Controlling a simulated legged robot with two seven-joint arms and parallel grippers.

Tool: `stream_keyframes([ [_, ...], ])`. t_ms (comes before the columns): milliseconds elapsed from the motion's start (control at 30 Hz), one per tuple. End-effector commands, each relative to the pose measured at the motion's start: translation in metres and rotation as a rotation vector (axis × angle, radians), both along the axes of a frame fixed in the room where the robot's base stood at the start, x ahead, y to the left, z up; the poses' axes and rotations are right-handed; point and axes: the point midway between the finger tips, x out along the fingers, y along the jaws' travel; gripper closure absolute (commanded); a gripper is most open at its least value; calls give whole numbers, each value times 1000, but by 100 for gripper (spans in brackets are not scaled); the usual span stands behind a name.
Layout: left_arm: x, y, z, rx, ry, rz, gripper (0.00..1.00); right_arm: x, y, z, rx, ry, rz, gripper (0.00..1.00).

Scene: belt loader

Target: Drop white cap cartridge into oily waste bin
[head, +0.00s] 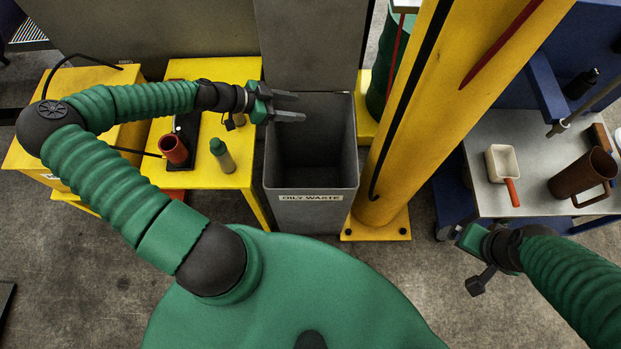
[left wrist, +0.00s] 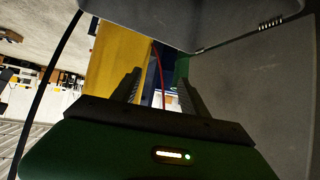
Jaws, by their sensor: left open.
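The grey oily waste bin (head: 311,197) stands open in the middle of the head view, with its label on the front. Its inside is dark, and I cannot make out anything in it. My left gripper (head: 300,107) is over the bin's mouth, towards the left side, with its fingers apart and nothing between them. The left wrist view also shows the open, empty fingers (left wrist: 158,90). No white cap cartridge can be made out in either view. My right gripper (head: 468,237) is low at the right, near the workbench; its finger opening is unclear.
A yellow table (head: 190,72) at left holds a red-brown cup (head: 173,149) and a green bottle (head: 221,155). A yellow post (head: 402,120) stands close to the bin's right. The grey workbench (head: 500,135) holds a white scoop (head: 502,163) and a brown jug (head: 582,174).

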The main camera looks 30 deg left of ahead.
Motion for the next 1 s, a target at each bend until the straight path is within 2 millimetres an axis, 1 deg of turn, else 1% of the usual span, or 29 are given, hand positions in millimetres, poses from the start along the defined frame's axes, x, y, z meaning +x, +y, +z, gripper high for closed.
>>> stream_keyframes([
  [33,-8,10,10,2,0,6,48,0,0,5,0,0,0,0],
  [300,-59,54,52,1,0,7,48,0,0,18,0,0,0,0],
  [400,-74,67,64,1,2,5,48,0,0,22,0,0,0,0],
  [500,-83,75,72,-1,1,3,48,0,0,23,0,0,0,0],
  [667,-89,80,76,-2,1,0,48,0,0,24,0,0,0,0],
  [1000,-89,79,75,-2,1,0,48,0,0,24,0,0,0,0],
])
